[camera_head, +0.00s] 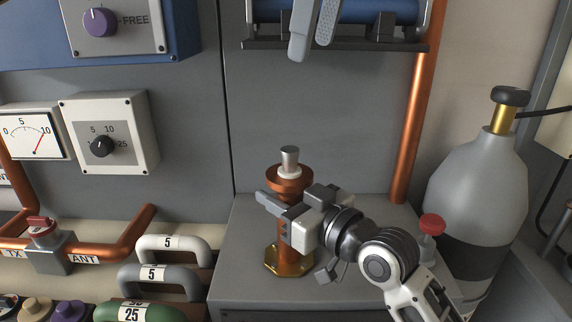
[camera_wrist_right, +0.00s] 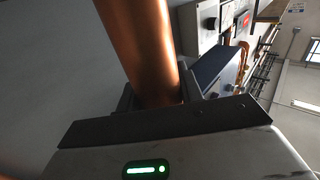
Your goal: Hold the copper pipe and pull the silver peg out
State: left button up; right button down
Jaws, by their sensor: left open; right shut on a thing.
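The copper pipe (camera_head: 291,258) stands upright on a brass base plate (camera_head: 272,269) on a grey cabinet top, with a wide copper flange at its upper end. The silver peg (camera_head: 290,156) stands upright in a pale ring at the top of the pipe. My right gripper (camera_head: 279,207) is shut on the pipe below the flange and hides part of it. The right wrist view shows the pipe (camera_wrist_right: 143,45) between the jaws (camera_wrist_right: 157,97). My left gripper (camera_head: 312,48) is open and empty, its fingers pointing down from the top edge, above and apart from the peg.
A grey bottle (camera_head: 478,190) with a brass neck and a small red-capped container (camera_head: 431,228) stand to the right. A blue cylinder (camera_head: 375,10) on a dark shelf and a vertical copper tube (camera_head: 411,130) are behind. Handles (camera_head: 170,245) and dials (camera_head: 101,146) are at left.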

aim_at(287, 149)
pick_arm(q)
jog(key=w+a+f+m+h, duration=0.1)
jog(key=f+m, duration=0.1)
jog(key=f, duration=0.3)
jog(key=w+a+f+m, duration=0.1)
jog(key=f+m, duration=0.1)
jog(key=f, duration=0.4)
jog(key=w+a+f+m+h, duration=0.1)
jog(key=f+m, duration=0.1)
jog(key=f, duration=0.4)
jog(key=shift+w+a+m+g+h, duration=0.1)
jog(key=shift+w+m+g+h, duration=0.2)
jog(key=shift+w+m+g, duration=0.1)
grip_shut()
jog(key=shift+r, duration=0.3)
jog(key=shift+r, duration=1)
